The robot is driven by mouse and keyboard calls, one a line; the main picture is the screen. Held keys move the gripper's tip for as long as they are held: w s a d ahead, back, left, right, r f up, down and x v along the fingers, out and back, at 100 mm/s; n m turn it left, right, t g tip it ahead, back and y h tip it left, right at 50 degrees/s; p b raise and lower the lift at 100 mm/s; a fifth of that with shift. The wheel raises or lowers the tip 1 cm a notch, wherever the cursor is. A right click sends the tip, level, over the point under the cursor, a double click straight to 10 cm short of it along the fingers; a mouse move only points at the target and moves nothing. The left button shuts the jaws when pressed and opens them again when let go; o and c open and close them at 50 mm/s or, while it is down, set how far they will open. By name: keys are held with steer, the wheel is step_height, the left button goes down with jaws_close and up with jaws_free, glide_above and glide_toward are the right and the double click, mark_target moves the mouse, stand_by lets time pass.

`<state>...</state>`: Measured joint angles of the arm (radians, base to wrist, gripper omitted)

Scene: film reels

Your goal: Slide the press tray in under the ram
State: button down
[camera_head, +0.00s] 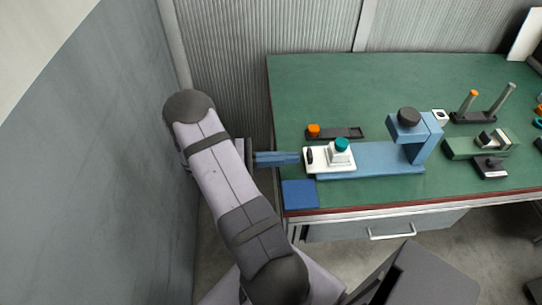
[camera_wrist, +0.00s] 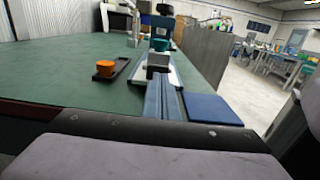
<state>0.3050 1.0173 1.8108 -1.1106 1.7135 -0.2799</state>
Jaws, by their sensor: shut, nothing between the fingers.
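The white press tray (camera_head: 319,167) lies on the left end of the blue press bed (camera_head: 378,160), left of the ram. It has a dark slot or grip at its left end and carries a pale block with a teal knob (camera_head: 342,144). The black-topped ram (camera_head: 408,117) is held by the blue press frame (camera_head: 433,140) at the bed's right. My gripper (camera_head: 297,158) is shut and empty, its blue fingers level with the tray's left end. Contact is unclear. In the wrist view my gripper (camera_wrist: 160,82) points along the tray (camera_wrist: 175,76).
A dark holder (camera_head: 348,132) with an orange knob (camera_head: 313,130) lies behind the tray. A blue pad (camera_head: 299,194) is in front, near the table edge. Posts, a green fixture (camera_head: 465,148) and small parts stand right of the press. The back left of the green table (camera_head: 320,85) is clear.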

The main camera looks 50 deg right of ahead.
steer(key=shift+x, duration=1.05)
steer(key=p+x, duration=0.1)
steer(key=x, duration=0.3)
steer(key=shift+s+d, duration=0.1)
steer(key=b+v, duration=0.2)
steer(key=v, duration=1.2)
steer(key=t+y+p, duration=0.2)
steer(key=p, duration=0.6)
glide_toward(308, 157)
steer(key=w+a+r, duration=0.1)
steer(key=w+r, duration=0.1)
steer(key=shift+w+a+f+p, duration=0.15)
steer(key=shift+a+f+p, duration=0.05)
steer(key=shift+p, duration=0.2)
steer(key=shift+f+t+y, duration=0.15)
steer(key=shift+t+y, duration=0.15)
